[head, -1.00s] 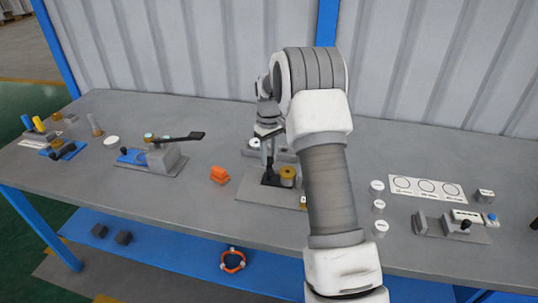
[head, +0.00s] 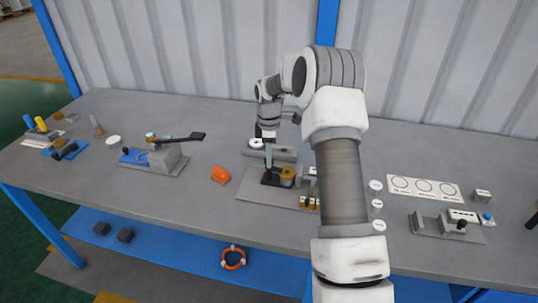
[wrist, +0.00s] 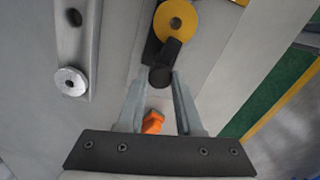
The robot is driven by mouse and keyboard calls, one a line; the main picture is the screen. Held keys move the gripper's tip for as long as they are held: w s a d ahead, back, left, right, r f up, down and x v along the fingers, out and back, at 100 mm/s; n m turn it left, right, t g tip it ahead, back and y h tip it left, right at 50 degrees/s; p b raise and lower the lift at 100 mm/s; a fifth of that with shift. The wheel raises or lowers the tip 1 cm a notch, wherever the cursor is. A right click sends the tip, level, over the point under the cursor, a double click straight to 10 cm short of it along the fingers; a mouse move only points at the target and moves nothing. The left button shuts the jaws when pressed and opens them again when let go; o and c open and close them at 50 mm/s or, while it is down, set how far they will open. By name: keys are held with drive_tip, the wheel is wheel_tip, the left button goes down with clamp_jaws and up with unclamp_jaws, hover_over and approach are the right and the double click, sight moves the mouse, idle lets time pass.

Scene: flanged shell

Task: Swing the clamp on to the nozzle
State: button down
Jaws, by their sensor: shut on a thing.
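The clamp is a dark arm (wrist: 168,50) with a round end, seen in the wrist view reaching beside a brass-coloured ring. This ring (wrist: 175,19), with a hole in its middle, appears to be the nozzle; it also shows in the head view (head: 287,175). My gripper (wrist: 161,74) is shut on the clamp's round dark end, with a fingertip on each side. In the head view my gripper (head: 268,163) points down over the black clamp base (head: 270,179), just left of the brass piece. The gripped part is too small to see clearly there.
A grey block with a white disc (head: 256,143) stands behind the clamp. An orange piece (head: 220,174) lies to the left. A fixture with a black lever (head: 182,138) stands further left. White discs (head: 376,205) and a card with circles (head: 424,187) lie to the right.

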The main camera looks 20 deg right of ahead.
drive_tip(key=shift+r+n, duration=0.1)
drive_tip(key=shift+n, duration=0.8)
drive_tip(key=shift+w, duration=0.1)
drive_tip(key=c, duration=0.6)
unclamp_jaws()
drive_tip(key=shift+o, duration=0.2)
wheel_tip(320, 180, up, 17)
drive_tip(key=p, duration=0.1)
drive_tip(key=shift+r, duration=0.2)
